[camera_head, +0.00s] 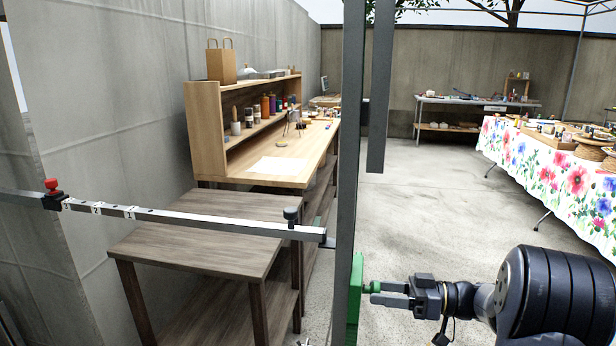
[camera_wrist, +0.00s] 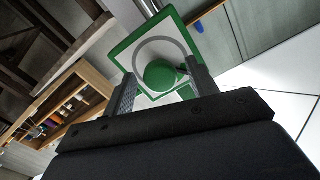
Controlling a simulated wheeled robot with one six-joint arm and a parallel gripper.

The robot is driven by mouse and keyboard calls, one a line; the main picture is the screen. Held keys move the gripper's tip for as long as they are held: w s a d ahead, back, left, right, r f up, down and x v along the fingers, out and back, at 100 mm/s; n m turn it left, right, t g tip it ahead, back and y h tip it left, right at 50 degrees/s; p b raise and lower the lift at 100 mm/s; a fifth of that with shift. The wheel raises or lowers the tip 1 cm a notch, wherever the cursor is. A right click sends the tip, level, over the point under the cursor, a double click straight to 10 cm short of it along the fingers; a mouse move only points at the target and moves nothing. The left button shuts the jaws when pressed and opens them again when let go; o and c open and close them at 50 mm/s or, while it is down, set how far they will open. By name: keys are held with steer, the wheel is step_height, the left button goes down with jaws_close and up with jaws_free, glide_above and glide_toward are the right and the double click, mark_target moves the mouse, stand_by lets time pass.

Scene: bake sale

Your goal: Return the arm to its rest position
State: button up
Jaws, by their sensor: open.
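My gripper (camera_head: 390,294) is at the lower right of the head view, its fingers pointing left at a green panel (camera_head: 355,310). A round green knob (camera_head: 370,286) sticks out from this panel toward my fingertips. In the wrist view my open gripper (camera_wrist: 160,76) has its fingers spread, with the green knob (camera_wrist: 160,76) showing between them. The panel (camera_wrist: 128,46) there has a green border and a grey ring around the knob. I cannot tell whether a finger touches the knob. I see nothing held.
A dark upright post (camera_head: 350,150) stands just left of my gripper. A metal bar (camera_head: 190,219) with number labels crosses left of it, over a low wooden table (camera_head: 200,240). A wooden workbench (camera_head: 308,165) stands behind. A flower-cloth table (camera_head: 545,175) is at right. Floor between is clear.

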steer(key=shift+n, duration=0.7)
steer(key=shift+f, duration=0.1)
